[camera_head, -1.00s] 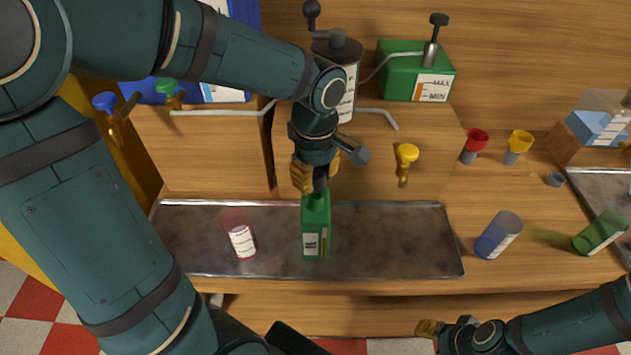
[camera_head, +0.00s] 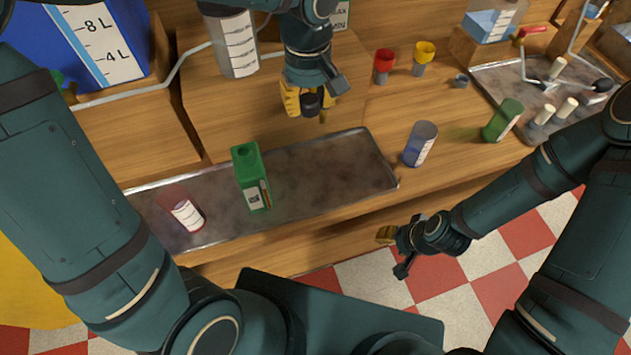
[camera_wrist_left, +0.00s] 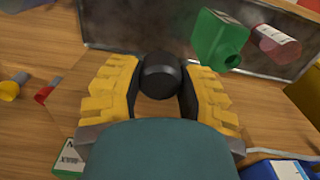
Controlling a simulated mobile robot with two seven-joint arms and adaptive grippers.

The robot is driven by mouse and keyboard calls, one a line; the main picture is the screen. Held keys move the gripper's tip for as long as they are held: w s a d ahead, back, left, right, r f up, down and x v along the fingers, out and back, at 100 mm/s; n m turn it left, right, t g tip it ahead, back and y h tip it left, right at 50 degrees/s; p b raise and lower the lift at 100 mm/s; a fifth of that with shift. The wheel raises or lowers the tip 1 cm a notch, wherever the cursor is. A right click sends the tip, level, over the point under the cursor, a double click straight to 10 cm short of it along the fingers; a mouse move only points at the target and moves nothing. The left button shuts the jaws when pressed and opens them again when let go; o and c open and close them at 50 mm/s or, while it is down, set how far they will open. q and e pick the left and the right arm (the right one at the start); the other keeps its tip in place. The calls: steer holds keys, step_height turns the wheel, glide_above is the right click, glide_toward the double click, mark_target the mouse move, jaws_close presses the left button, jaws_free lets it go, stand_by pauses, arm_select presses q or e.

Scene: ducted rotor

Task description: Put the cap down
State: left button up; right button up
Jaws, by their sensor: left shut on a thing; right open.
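My left gripper (camera_head: 306,103) is shut on a black cap (camera_head: 312,103) and holds it above the wooden worktop, behind the metal tray. In the left wrist view the round cap (camera_wrist_left: 160,75) sits between the yellow fingers (camera_wrist_left: 160,90). The green bottle (camera_head: 251,178) stands upright on the tray, uncapped, to the left of and in front of this gripper. The bottle also shows in the left wrist view (camera_wrist_left: 217,42), apart from the cap. My right gripper (camera_head: 390,236) is open and empty in front of the worktop's edge.
The metal tray (camera_head: 320,172) also holds a clear, red-tinted bottle (camera_head: 186,214) and has bare room on its right. A blue bottle (camera_head: 420,143) and another green bottle (camera_head: 503,120) are farther right. Red (camera_head: 384,66) and yellow (camera_head: 424,57) funnels stand behind.

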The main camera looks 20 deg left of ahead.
arm_select(q)
steer(key=b, duration=0.5)
glide_above(313, 187)
step_height(313, 187, down, 24)
steer(key=shift+f, duration=0.1)
steer(key=shift+f+b, duration=0.55)
steer(key=shift+f, duration=1.35)
steer(key=shift+f+b, duration=0.2)
steer(key=shift+b, duration=0.1)
steer(key=o, duration=0.7)
steer(key=shift+r, duration=0.1)
steer(key=shift+r+p, duration=0.15)
steer(key=shift+p, duration=0.2)
step_height(313, 187, up, 12)
steer(key=p, duration=0.3)
